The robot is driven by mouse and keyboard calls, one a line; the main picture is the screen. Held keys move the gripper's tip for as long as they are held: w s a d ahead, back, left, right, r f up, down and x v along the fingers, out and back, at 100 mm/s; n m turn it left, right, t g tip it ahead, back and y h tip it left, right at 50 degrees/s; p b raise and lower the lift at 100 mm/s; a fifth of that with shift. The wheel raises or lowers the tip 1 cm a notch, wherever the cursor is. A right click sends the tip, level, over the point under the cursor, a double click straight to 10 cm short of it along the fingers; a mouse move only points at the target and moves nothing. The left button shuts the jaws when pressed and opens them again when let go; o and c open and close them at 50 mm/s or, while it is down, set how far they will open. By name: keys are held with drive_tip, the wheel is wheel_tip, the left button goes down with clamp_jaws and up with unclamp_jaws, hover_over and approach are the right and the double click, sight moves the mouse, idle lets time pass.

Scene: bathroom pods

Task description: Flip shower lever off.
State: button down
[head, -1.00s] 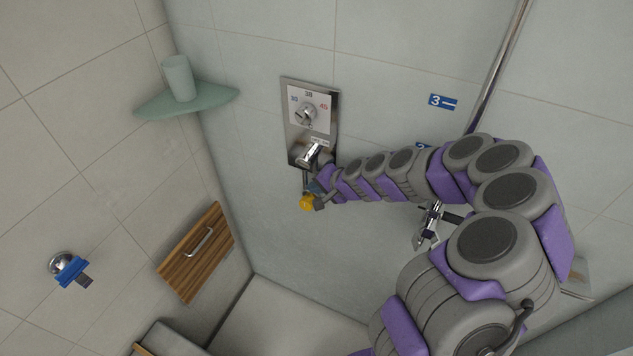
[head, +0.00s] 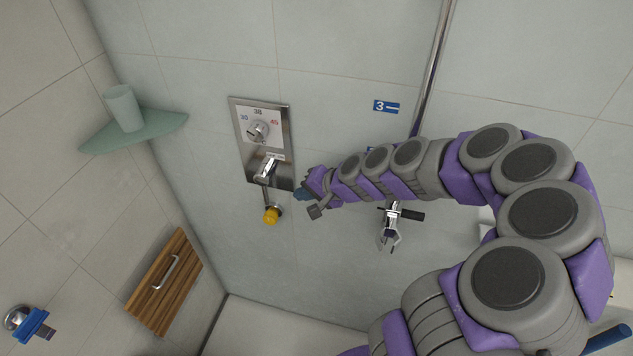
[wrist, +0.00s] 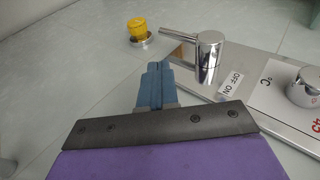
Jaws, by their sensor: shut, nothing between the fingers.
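The chrome shower lever (head: 266,172) sits low on a steel wall plate (head: 240,140), its thin handle pointing down towards a yellow knob (head: 271,216). In the wrist view the lever (wrist: 208,55) stands right of my fingers, its handle pointing left. An "OFF ON" label (wrist: 230,86) is beside its base; I cannot tell which setting it is at. My gripper (head: 300,194), with blue fingers (wrist: 154,84) shut together and empty, is just right of the lever, apart from it in the head view.
A round temperature dial (head: 257,131) is above the lever. A corner shelf (head: 140,133) with a cup (head: 123,107) and a folded wooden seat (head: 165,280) are to the left.

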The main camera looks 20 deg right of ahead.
drive_tip(key=v, duration=0.5)
idle(0.4)
drive_tip(key=s+a+r+n+g+h, duration=0.15)
drive_tip(key=s+a+n+g, duration=0.25)
drive_tip(key=s, duration=0.7)
drive_tip(key=s+a+n+g+h, duration=0.25)
drive_tip(key=s+a+n, duration=0.2)
drive_tip(key=s, duration=0.65)
drive_tip(key=s+d+r+g+h, duration=0.1)
drive_tip(key=s+d+g+h, duration=0.1)
drive_tip(key=s, duration=0.8)
drive_tip(key=shift+d+g, duration=0.35)
drive_tip(key=shift+d, duration=0.3)
drive_tip(key=shift+w+a, duration=0.1)
